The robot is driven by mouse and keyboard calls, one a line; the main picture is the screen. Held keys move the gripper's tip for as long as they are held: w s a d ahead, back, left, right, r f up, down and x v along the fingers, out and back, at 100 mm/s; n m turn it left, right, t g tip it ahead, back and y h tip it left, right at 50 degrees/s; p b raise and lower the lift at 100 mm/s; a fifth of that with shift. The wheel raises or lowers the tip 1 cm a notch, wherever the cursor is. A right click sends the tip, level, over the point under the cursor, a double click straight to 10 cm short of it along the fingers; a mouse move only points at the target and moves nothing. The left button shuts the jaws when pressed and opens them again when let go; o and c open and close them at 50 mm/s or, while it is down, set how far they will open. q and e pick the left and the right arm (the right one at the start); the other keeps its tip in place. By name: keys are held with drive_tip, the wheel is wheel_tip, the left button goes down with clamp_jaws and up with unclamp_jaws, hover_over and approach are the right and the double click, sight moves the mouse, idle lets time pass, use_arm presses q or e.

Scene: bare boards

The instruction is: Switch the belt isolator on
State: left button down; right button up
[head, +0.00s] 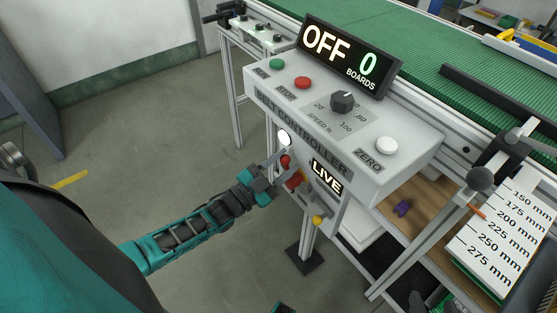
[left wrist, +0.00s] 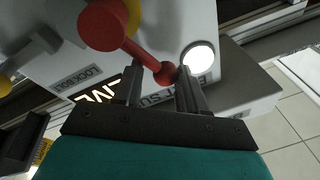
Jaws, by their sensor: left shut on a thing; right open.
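The grey belt controller box (head: 345,135) carries a display (head: 345,55) reading OFF and 0 boards. On the lower panel is the red isolator lever (head: 294,180); it also shows in the left wrist view (left wrist: 106,24), with a rod running to a red ball (left wrist: 166,73). A lit white lamp (head: 284,138) and a lit LIVE sign (head: 327,176) are beside it. My left gripper (head: 280,167) is at the lever, its fingers shut around the red ball end in the left wrist view (left wrist: 160,88). My right gripper (head: 432,302) shows only partly at the bottom edge, open.
The box top has a green button (head: 277,64), a red button (head: 303,83), a speed knob (head: 342,102) and a white zero button (head: 387,146). A yellow knob (head: 319,219) hangs below the lever. The green belt (head: 440,75) lies behind. Floor at left is clear.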

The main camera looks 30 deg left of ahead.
use_arm(q)
drive_tip(key=m, duration=0.2)
drive_tip(key=d+m, duration=0.1)
drive_tip(key=s+m+h, duration=0.1)
drive_tip(key=m, duration=0.1)
drive_tip(key=shift+d+f+m+g, duration=0.15)
drive_tip(key=shift+d+m+g, duration=0.15)
drive_tip(key=shift+d, duration=0.05)
idle(0.3)
drive_tip(key=c, duration=0.9)
unclamp_jaws()
drive_tip(key=shift+o, duration=1.4)
drive_tip(key=shift+d+h, duration=0.15)
drive_tip(key=shift+h, duration=0.15)
drive_tip(key=v, duration=1.3)
drive_tip(key=shift+p, duration=0.4)
